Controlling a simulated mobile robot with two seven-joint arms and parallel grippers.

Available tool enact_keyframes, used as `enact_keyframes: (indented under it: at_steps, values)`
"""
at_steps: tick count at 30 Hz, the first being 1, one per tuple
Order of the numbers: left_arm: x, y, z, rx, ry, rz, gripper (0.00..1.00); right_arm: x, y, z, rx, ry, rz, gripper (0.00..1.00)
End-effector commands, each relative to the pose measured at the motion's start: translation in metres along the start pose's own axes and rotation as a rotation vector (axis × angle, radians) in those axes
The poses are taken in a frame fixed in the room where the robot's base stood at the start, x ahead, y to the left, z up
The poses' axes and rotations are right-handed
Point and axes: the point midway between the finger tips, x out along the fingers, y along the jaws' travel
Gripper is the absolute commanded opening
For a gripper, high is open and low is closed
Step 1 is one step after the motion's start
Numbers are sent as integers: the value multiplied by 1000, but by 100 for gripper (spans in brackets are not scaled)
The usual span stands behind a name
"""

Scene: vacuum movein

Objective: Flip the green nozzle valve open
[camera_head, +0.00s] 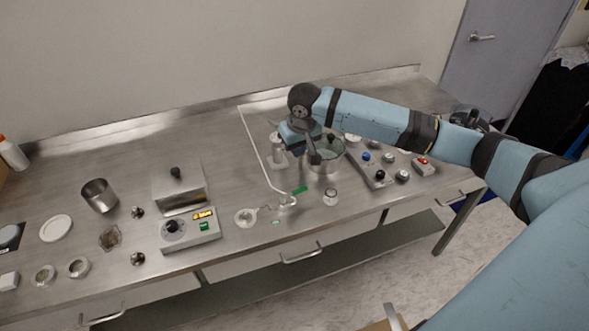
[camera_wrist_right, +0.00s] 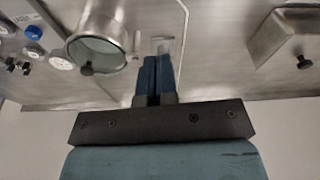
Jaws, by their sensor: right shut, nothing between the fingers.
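The green nozzle valve (camera_head: 299,190) is a small green lever beside a metal fitting (camera_head: 287,201) at the near end of a thin pipe, in the head view. My right gripper (camera_head: 297,147) is above the bench, behind the valve and apart from it, next to the glass-walled chamber (camera_head: 326,158). In the right wrist view my right gripper (camera_wrist_right: 154,62) has its two blue fingers together with nothing between them. The valve cannot be made out in that view. My left gripper does not show.
The thin white pipe (camera_head: 253,150) runs along the bench left of my right gripper. A grey control box (camera_head: 190,232) stands left of the valve, a small jar (camera_head: 330,197) right of it. A knobbed panel (camera_head: 379,165) lies farther right. The bench's back left is clear.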

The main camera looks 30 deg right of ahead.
Motion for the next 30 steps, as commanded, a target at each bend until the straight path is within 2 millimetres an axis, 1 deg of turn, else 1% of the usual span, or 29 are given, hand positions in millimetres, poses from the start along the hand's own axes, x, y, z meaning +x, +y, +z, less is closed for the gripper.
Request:
enact_keyframes:
  at_steps: [5, 9, 14, 15, 18, 21, 30]
  values:
    - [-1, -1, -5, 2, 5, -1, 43, 31, 0, 0, 1, -3, 0, 0]
    - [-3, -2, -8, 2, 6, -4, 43, 62, -1, 1, -1, -3, -1, 0]
    - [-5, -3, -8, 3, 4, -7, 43, 94, -1, 0, -1, 0, -1, 0]
    - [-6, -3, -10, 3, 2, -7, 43, 98, -1, 7, -3, -1, -1, 0]
    - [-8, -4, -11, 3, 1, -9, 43, 108, -1, 17, -3, 0, -2, 0]
    - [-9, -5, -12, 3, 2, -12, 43, 115, -1, 24, -3, 2, -1, 0]
    - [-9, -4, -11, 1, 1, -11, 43, 120, -1, 28, -3, 3, -1, 0]
